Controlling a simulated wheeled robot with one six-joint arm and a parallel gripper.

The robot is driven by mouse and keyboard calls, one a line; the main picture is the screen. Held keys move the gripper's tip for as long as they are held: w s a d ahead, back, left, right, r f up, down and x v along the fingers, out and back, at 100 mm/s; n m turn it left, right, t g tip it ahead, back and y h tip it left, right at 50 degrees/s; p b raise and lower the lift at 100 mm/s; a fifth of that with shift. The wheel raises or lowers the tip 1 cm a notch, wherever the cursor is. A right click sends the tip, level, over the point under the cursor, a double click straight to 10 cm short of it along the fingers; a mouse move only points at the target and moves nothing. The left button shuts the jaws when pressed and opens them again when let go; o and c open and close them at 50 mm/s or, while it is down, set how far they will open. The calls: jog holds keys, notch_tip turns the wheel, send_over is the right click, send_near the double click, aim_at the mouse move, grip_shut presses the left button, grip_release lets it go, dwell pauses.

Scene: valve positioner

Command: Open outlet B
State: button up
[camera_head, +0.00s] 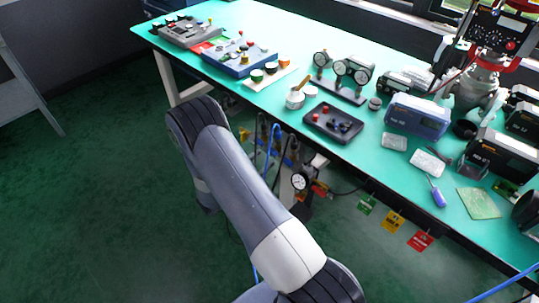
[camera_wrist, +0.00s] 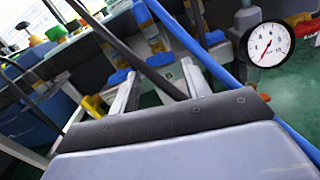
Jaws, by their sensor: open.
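My gripper (camera_wrist: 160,66) is open in the wrist view, its two pale fingers apart with nothing gripped. Beyond it is an air manifold with small blue valve handles: one handle (camera_wrist: 118,77) by the left fingertip, another handle (camera_wrist: 160,59) between the fingertips, and a third handle (camera_wrist: 215,38) farther right. I cannot tell whether the fingers touch any. A round gauge (camera_wrist: 265,45) sits at the right. In the head view the manifold (camera_head: 272,146) is under the bench, partly hidden; my arm hides my gripper.
A dark bar crosses diagonally between my fingers, and a blue hose (camera_wrist: 190,40) runs close by on the right. The green bench top (camera_head: 240,100) overhangs the manifold. Tags, including a green one (camera_head: 367,204), hang from its edge. The floor at left is clear.

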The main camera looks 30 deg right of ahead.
aim_at(273, 152)
jog(key=v, duration=0.5)
jog(key=shift+a, duration=0.1)
jog(key=b+x, duration=0.5)
jog(key=x, duration=0.3)
jog(key=shift+d+b, duration=0.25)
jog(key=shift+b, duration=0.15)
dwell(0.4)
